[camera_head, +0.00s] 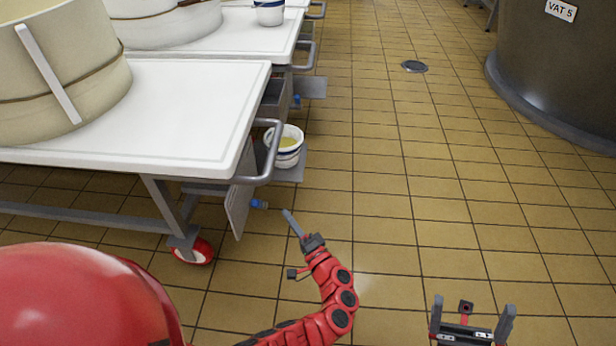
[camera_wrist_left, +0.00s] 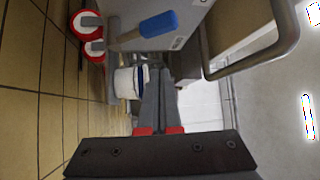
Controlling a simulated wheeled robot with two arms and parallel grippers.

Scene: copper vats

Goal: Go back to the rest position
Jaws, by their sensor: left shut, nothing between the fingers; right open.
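My left gripper (camera_head: 288,214) is shut and empty. It is over the tiled floor, just right of the low open flap of the near white table. In the left wrist view its two fingers (camera_wrist_left: 159,75) lie together, pointing toward the table's underside. My right gripper (camera_head: 473,308) is open and empty at the bottom right, over bare floor. The left arm is stretched forward from the bottom of the head view. No object is held by either gripper.
A white worktable (camera_head: 190,95) stands at the left with a metal rail (camera_head: 275,155), an open flap (camera_head: 238,208) and a red caster (camera_head: 195,252). A blue handle (camera_wrist_left: 158,24) is near. Floor right of it is clear up to a vat (camera_head: 560,75).

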